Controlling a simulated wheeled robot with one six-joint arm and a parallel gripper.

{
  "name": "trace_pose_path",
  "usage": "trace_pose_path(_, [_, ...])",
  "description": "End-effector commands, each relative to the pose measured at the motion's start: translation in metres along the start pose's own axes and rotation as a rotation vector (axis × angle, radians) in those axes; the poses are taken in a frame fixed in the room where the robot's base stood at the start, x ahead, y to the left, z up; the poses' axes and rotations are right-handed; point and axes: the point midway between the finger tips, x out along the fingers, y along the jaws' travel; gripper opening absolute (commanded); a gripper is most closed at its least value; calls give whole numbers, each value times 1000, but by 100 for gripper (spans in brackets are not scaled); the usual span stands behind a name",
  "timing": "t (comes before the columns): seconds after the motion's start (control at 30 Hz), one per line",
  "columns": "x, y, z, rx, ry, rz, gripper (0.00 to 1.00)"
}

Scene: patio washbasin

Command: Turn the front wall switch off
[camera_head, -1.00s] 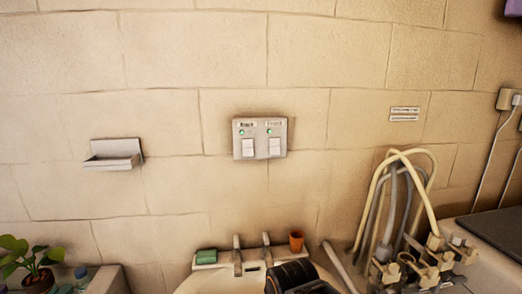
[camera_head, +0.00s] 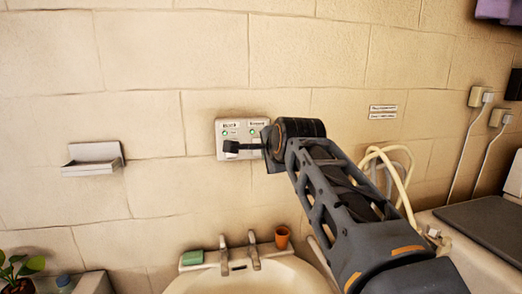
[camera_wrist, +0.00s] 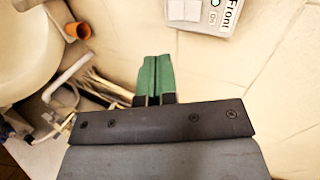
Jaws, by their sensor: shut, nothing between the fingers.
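The two-switch wall panel (camera_head: 229,128) is a pale plate with two labels and two green lights, partly hidden by my gripper and arm. In the wrist view the switch labelled Front (camera_wrist: 233,14) is at the top right, cut by the frame edge. Its green light (camera_wrist: 215,3) is lit beside the word "On", and its white rocker (camera_wrist: 184,10) is partly visible. My gripper (camera_wrist: 154,60) has green fingers pressed together, empty, below and left of the panel in the wrist view. In the head view my gripper (camera_head: 270,150) is in front of the panel's right side.
Below are a basin (camera_head: 270,275) with two taps (camera_head: 240,254), a green soap (camera_head: 192,258) and an orange cup (camera_head: 282,237). Looped pale hoses (camera_head: 400,165) stand at right. A wall soap shelf (camera_head: 93,160) is at left.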

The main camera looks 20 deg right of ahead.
Motion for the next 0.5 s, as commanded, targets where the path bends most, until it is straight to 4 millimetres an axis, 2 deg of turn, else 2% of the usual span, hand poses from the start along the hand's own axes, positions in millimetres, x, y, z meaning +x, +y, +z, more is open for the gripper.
trace_pose_path(0.13, [-5, -17, -8, 85, 15, -40, 0])
trace_pose_path(0.5, [-4, -18, -8, 96, 15, -44, 0])
